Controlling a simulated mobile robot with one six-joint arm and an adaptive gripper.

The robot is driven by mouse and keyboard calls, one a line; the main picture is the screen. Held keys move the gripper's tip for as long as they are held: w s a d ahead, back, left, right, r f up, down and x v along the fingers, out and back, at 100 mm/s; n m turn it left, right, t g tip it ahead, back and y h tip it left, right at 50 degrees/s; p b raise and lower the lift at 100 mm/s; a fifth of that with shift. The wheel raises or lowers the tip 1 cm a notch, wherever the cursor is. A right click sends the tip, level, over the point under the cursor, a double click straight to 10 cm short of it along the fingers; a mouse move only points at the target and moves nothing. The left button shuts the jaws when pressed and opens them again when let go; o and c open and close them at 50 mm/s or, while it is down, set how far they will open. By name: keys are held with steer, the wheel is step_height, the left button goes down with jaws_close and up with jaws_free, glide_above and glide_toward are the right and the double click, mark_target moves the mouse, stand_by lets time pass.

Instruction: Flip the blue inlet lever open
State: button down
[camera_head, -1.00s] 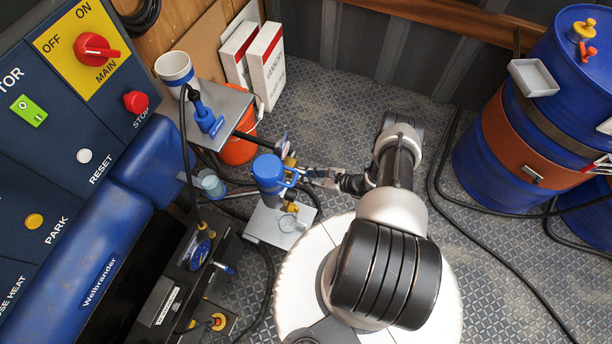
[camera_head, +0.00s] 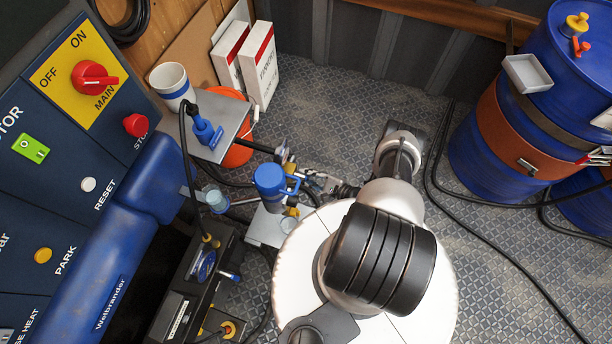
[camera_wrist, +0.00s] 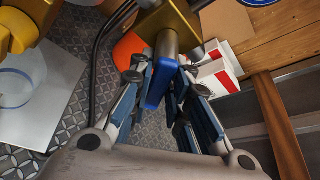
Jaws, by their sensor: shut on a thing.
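The blue lever (camera_wrist: 157,84) shows in the wrist view below a steel stem and a brass valve block (camera_wrist: 183,28). My gripper (camera_wrist: 163,98) has its two fingers on either side of the lever and is shut on it. In the head view my gripper (camera_head: 318,182) is small, just right of the blue-capped pump (camera_head: 269,180), and the lever between its fingers cannot be made out there.
The pump stands on a grey metal plate (camera_head: 262,230). Left are a bench plate (camera_head: 232,122) with a white cup (camera_head: 172,82) and an orange bucket (camera_head: 238,156). Hoses lie on the floor.

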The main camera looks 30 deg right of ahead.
steer(key=n, duration=0.1)
steer(key=n+t+b, duration=0.1)
steer(key=shift+w+d+r+n+h, duration=0.1)
steer(key=shift+d+r+n+h, duration=0.05)
steer(key=shift+n+h, duration=0.2)
steer(key=shift+d+r+n+t+b, duration=0.1)
steer(key=shift+r+n+t+b, duration=0.15)
steer(key=shift+n+t+b, duration=0.5)
steer(key=shift+n, duration=0.3)
steer(key=c, duration=1.6)
jaws_free()
steer(key=shift+o, duration=0.2)
steer(key=v, duration=1.2)
steer(key=shift+r, duration=0.1)
